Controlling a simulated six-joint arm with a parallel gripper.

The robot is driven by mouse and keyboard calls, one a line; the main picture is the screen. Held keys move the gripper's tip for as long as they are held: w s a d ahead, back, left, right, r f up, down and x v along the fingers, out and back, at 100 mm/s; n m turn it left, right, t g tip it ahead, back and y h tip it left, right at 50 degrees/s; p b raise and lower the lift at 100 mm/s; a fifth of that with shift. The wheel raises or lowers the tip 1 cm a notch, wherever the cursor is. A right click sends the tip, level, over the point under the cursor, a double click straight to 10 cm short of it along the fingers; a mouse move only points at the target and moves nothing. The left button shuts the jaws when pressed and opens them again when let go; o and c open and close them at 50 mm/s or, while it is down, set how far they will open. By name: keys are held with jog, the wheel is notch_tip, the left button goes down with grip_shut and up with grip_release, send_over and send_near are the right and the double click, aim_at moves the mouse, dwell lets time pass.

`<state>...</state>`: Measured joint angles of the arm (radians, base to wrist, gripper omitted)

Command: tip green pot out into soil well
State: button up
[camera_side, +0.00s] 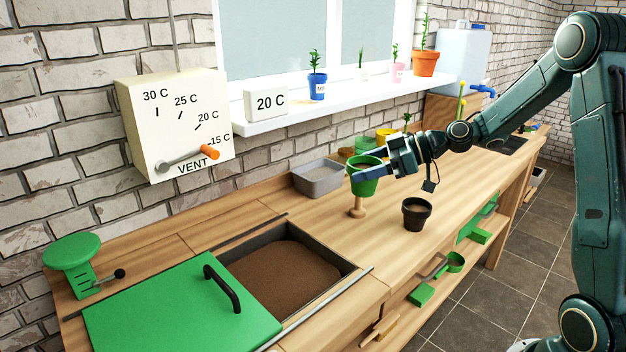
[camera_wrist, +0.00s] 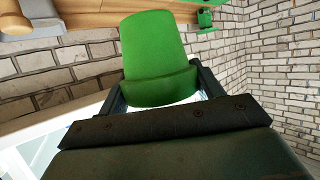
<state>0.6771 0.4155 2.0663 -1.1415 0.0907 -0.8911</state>
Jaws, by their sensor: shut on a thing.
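The green pot (camera_side: 365,181) is held in my gripper (camera_side: 372,174), above the bench and to the right of the soil well. In the side view it looks roughly upright, with its rim up. In the wrist view the green pot (camera_wrist: 156,55) sits between the two fingers of my gripper (camera_wrist: 160,92), and its inside is hidden. The soil well (camera_side: 282,268) is an open rectangular recess in the bench with brown soil in it. Its green sliding lid (camera_side: 165,310) lies to the left, leaving the soil exposed.
A wooden dibber-like tool (camera_side: 357,208) stands below the pot. A dark pot (camera_side: 416,214) is to the right and a grey tray (camera_side: 318,178) is behind. The lid's black handle (camera_side: 222,288) rises left of the well. A vent box (camera_side: 178,124) hangs on the wall.

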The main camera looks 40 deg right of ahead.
jog(key=w+a+f+m+t+h, duration=0.2)
jog(key=w+a+f+m+h, duration=0.35)
jog(key=a+f, duration=0.7)
jog(key=s+a+f+n+y, duration=0.1)
jog(key=a, duration=1.1)
jog(key=shift+s+a+f+t, duration=0.25)
jog(key=shift+s+t, duration=0.05)
jog(key=shift+t, duration=0.1)
jog(key=shift+w+d+r+m+g+y, duration=0.1)
jog(key=shift+w+d+m+g+y, duration=0.2)
jog(key=shift+d, duration=0.1)
jog(key=shift+w+d+r+m+g+y, duration=0.1)
jog(key=shift+w+d+m+g+y, duration=0.4)
jog(key=shift+d+m+y, duration=0.4)
jog(key=shift+w+d+f+m+g+y, duration=0.1)
jog(key=shift+w+d+m+g+y, duration=0.4)
jog(key=shift+m, duration=0.7)
jog(key=shift+w+d+r+m+g+y, duration=0.1)
jog(key=shift+w+d+m+g+y, duration=0.2)
jog(key=shift+d+m+g+y, duration=0.5)
jog(key=shift+a+m, duration=0.1)
jog(key=shift+m, duration=0.25)
